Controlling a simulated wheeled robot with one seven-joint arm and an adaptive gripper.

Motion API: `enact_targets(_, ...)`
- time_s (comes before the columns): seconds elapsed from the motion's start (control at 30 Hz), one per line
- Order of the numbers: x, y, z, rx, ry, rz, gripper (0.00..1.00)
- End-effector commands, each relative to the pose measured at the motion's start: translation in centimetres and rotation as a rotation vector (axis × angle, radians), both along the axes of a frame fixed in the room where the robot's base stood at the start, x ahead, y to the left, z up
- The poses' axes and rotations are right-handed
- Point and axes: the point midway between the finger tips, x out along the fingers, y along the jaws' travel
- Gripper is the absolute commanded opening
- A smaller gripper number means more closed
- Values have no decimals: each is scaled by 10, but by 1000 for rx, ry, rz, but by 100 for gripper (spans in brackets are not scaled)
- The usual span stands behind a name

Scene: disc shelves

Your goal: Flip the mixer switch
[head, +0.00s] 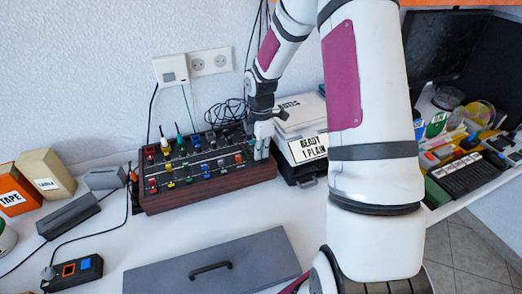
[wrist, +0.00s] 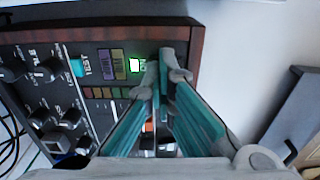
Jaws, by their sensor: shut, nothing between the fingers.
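The mixer (head: 205,190) is a dark panel of colored knobs and plugs in a wooden case on the white table. In the wrist view its panel (wrist: 105,95) fills the left and middle, with a wooden rim. My gripper (head: 262,152) is at the mixer's right end, low over the panel. In the wrist view my gripper (wrist: 164,72) has its fingertips together with nothing between them. They are right beside a small green-lit element (wrist: 136,65) near the wooden rim. Whether they touch the panel is unclear. The fingers hide part of the panel, and I cannot single out the switch.
A printer-like box (head: 300,120) with a sign stands close right of the mixer. A grey case (head: 215,262) with a handle lies in front. Cardboard boxes (head: 45,178) and a small black box (head: 75,272) are at left. Cables run behind the mixer.

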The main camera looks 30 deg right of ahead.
Motion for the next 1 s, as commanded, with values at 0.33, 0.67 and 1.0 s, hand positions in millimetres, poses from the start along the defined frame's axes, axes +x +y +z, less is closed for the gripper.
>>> enact_targets(0.33, -19, 4, -4, 5, 16, 1, 0)
enact_targets(0.67, -20, 4, -4, 5, 20, -1, 0)
enact_targets(1.0, -16, 2, 47, 0, 3, -1, 0)
